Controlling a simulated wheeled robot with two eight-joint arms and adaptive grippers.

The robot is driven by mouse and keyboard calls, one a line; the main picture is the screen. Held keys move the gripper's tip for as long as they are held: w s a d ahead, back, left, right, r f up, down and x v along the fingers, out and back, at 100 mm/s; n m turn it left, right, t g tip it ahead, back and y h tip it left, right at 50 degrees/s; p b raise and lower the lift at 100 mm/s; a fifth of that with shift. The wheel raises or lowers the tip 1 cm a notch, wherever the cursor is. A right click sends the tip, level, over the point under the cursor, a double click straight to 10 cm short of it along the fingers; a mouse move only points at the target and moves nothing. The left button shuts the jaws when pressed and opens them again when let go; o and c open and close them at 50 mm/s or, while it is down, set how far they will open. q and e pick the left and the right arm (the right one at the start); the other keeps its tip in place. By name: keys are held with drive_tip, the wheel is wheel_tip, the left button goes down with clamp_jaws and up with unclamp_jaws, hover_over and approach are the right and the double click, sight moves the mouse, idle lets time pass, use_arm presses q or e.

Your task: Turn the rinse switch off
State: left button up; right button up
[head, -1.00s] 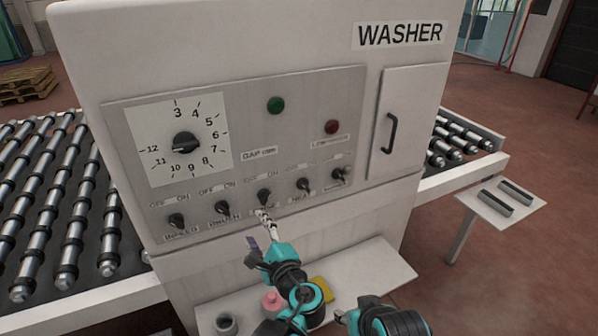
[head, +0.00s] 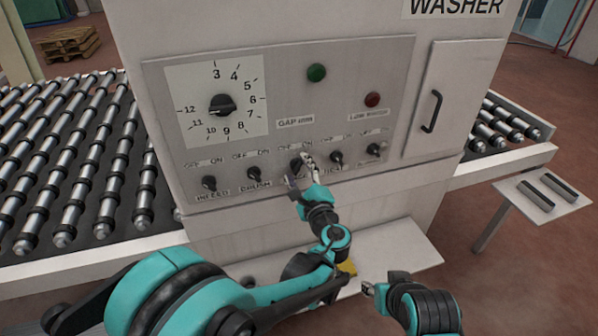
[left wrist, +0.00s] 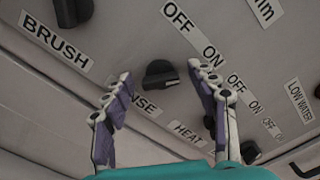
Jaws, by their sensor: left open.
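The rinse switch is a black rotary knob (head: 295,164), third from the left in the row on the grey washer panel (head: 340,90). In the left wrist view the same knob (left wrist: 160,74) sits between an OFF/ON label and a partly covered RINSE label (left wrist: 141,101). Its exact setting is hard to tell. My left gripper (head: 299,171) is open, with fingertips at either side of the knob; contact is not clear. It also shows in the left wrist view (left wrist: 158,82). My right gripper (head: 368,289) is low in front of the shelf, its jaws unclear.
The brush switch (head: 254,174) and heat switch (head: 337,158) flank the rinse switch closely. Above are a dial (head: 222,105), a green button (head: 317,72) and a red one (head: 372,99). A white shelf (head: 415,250) juts out below, holding a yellow item (head: 347,268).

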use_arm(q)
drive_tip(key=c, duration=1.2)
drive_tip(key=shift+o, duration=0.2)
drive_tip(key=shift+n, duration=0.3)
drive_tip(key=n, duration=0.2)
drive_tip(key=shift+f+n, duration=0.1)
drive_tip(key=shift+n, duration=0.3)
drive_tip(key=n+b, duration=0.1)
drive_tip(key=n, duration=0.2)
drive_tip(key=shift+n, duration=0.3)
drive_tip(key=n, duration=0.3)
drive_tip(key=shift+f, duration=0.1)
drive_tip(key=shift+n+b, duration=0.3)
drive_tip(key=shift+n, duration=1.6)
drive_tip(key=shift+f, duration=0.1)
